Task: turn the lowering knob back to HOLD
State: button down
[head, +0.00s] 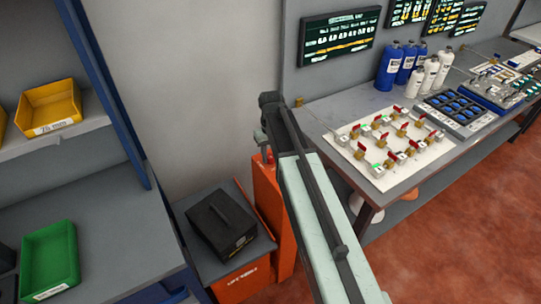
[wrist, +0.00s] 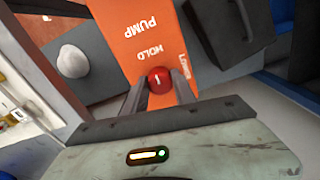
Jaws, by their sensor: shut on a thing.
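The red lowering knob (wrist: 159,80) sits on an orange panel (wrist: 200,45) in the wrist view, with the words PUMP, HOLD and LOWER printed beside it. My gripper (wrist: 158,84) is shut on the knob, one finger on each side. A short white mark shows on the knob's face; I cannot tell exactly which word it points to. In the head view the orange post (head: 271,205) stands behind my arm, and the knob and fingertips are hidden there.
A black case (head: 221,223) lies on the grey platform left of the post. A shelf with a yellow bin (head: 49,105) and a green bin (head: 50,258) is at the left. A bench with a white valve board (head: 385,150) and bottles (head: 389,68) is at the right.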

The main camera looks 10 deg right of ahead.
aim_at(271, 156)
jog(key=c, duration=1)
grip_release()
notch_tip(271, 156, up, 8)
jog(key=p, duration=0.7)
jog(key=shift+d+f+p, duration=0.1)
jog(key=shift+p, duration=0.3)
